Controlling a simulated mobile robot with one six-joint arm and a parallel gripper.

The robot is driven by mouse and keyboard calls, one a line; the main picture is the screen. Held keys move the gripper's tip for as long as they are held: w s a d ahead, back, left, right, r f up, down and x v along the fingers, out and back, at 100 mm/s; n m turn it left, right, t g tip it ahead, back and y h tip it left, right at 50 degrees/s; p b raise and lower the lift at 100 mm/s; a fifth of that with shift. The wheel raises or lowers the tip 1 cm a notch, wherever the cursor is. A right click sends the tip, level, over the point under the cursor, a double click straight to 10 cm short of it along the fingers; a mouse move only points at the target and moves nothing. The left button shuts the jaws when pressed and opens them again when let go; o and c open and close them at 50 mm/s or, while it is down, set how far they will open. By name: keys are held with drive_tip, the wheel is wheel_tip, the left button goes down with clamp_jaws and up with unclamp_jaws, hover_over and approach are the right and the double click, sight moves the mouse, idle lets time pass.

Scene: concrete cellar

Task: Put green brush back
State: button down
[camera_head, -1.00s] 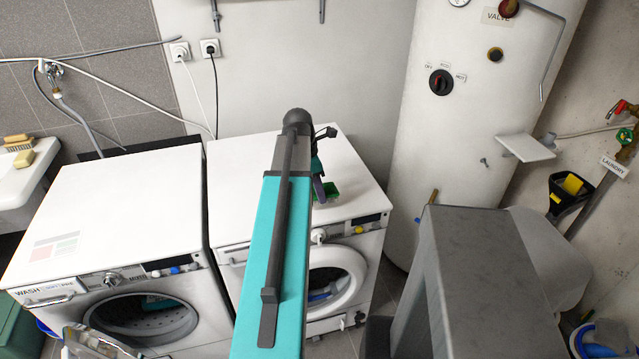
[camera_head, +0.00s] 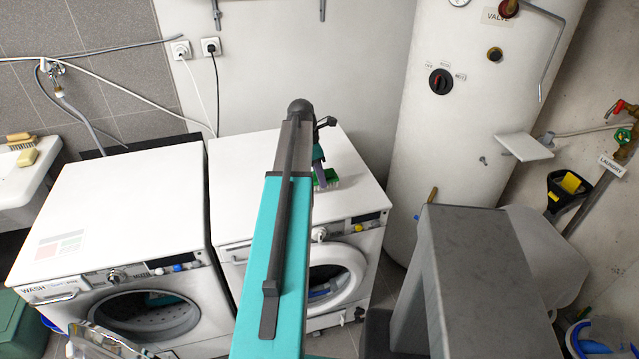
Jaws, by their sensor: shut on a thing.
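My gripper (camera_head: 321,183) is shut on the brush, just right of my teal arm. The arm hides the brush's left part. I cannot tell whether the bristles touch the machine's top.
A sink (camera_head: 25,185) with brushes or soap sits at the far left.

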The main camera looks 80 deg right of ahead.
drive_tip(key=shift+w+p+x, duration=0.2)
drive_tip(key=shift+p+x, duration=0.2)
drive_tip(key=shift+x, duration=0.45)
drive_tip(key=shift+w+p+x, duration=0.15)
drive_tip(key=shift+p+x, duration=0.25)
drive_tip(key=shift+x, duration=0.45)
drive_tip(key=shift+a+f, duration=0.15)
drive_tip(key=shift+f, duration=0.1)
drive_tip(key=c, duration=1.2)
unclamp_jaws()
drive_tip(key=shift+r, duration=0.15)
drive_tip(key=shift+b+v, duration=1.35)
drive_tip(key=shift+v, duration=4.65)
